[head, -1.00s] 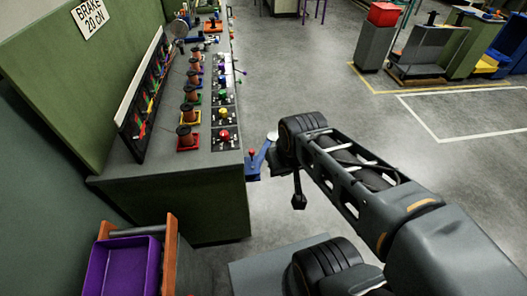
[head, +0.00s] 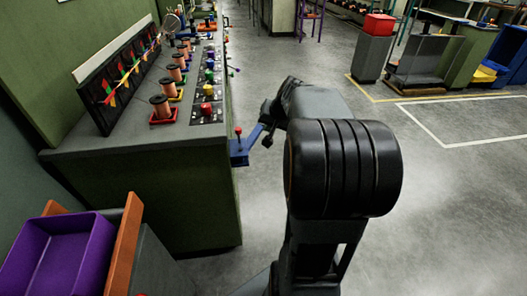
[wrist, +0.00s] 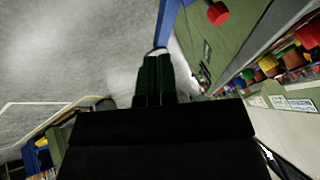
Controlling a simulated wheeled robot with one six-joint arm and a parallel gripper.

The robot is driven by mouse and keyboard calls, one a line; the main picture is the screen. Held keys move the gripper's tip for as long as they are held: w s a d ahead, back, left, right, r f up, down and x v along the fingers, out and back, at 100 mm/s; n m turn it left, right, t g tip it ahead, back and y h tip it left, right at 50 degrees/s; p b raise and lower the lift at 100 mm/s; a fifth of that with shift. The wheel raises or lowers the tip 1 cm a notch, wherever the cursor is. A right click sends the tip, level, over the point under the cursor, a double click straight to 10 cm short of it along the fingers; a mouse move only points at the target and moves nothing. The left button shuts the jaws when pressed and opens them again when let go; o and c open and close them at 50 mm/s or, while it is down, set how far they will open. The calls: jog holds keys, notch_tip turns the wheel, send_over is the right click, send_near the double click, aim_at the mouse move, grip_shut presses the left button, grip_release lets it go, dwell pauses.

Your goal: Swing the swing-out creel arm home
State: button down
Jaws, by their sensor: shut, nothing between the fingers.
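The swing-out creel arm is a blue bar (head: 253,134) at the bench's front right corner. It runs outward from a blue bracket (head: 238,156) with a red-knobbed post (head: 238,131). In the wrist view the blue bar (wrist: 167,22) comes down from the top and ends in a pale rounded tip, with the red knob (wrist: 217,13) to its right. My gripper (head: 267,139) is beside the bar's outer part in the head view. In the wrist view my gripper (wrist: 155,58) is shut and empty, its fingertips at the pale tip. I cannot tell whether they touch.
The green bench (head: 150,200) carries several copper spools (head: 161,107) and a row of coloured knobs (head: 206,108). A purple bin (head: 60,255) stands at the lower left. Open grey floor (head: 430,220) lies to the right, with a red box (head: 379,24) beyond.

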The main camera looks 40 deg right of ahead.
aim_at(257, 137)
jog(key=w+d+f+m+b, duration=0.1)
jog(key=d+f+m+b, duration=0.15)
jog(key=d+f, duration=0.35)
jog(key=w+a+f+b, duration=0.1)
jog(key=w+f+b, duration=0.1)
jog(key=w+f, duration=0.4)
jog(key=shift+w+n+t+h+b, duration=0.3)
jog(key=shift+w+n+t+h, duration=0.15)
jog(key=shift+w, duration=1.05)
jog(key=shift+f, duration=0.1)
